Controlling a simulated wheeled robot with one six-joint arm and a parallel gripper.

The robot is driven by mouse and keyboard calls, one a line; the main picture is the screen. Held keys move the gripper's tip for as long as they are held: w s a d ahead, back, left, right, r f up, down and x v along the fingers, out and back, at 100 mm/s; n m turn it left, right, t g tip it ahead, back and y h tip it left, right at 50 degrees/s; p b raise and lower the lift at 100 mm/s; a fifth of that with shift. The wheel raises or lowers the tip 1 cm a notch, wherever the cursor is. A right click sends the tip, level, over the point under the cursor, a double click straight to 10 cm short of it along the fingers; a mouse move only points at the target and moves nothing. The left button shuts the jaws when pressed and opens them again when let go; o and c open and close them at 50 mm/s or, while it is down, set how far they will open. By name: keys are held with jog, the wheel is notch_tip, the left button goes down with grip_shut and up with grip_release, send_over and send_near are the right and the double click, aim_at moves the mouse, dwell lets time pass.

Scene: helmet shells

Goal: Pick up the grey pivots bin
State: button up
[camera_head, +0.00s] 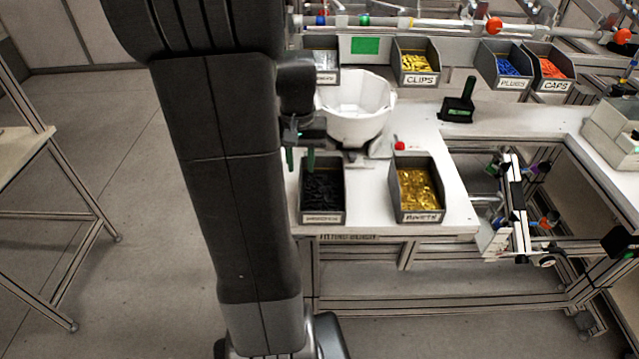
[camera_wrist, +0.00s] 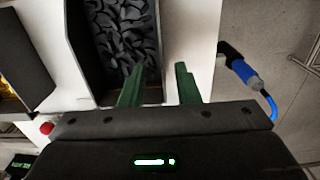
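Several grey bins are in view, and I cannot tell for sure which is the pivots bin. The front right bin (camera_head: 392,195) holds gold parts, and its blurred label reads like "pivots" or "rivets". The front left bin (camera_head: 323,217) holds black parts; its label is unreadable. A back bin (camera_head: 325,77) has a partly hidden label. My gripper (camera_head: 301,158) is at the left table edge, beside the black-parts bin. In the wrist view, its green fingers (camera_wrist: 158,85) are apart and empty, on either side of that bin's side wall in the picture; the height is unclear.
A white bowl-like shell (camera_head: 357,112) stands behind the front bins. Bins of clips (camera_head: 415,78), plugs (camera_head: 512,84) and caps (camera_head: 556,84) line the back. A red knob (camera_head: 399,146) and a black-green device (camera_head: 458,108) are on the white table (camera_head: 372,211).

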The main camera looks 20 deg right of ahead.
aim_at(321, 200)
jog(key=shift+w+a+f+p, duration=0.1)
jog(key=shift+f+p, duration=0.2)
jog(key=shift+f, duration=1.65)
jog(key=shift+w+f+p, duration=0.1)
jog(key=shift+f+p, duration=0.15)
jog(key=shift+f, duration=1.65)
jog(key=shift+c, duration=0.4)
grip_shut()
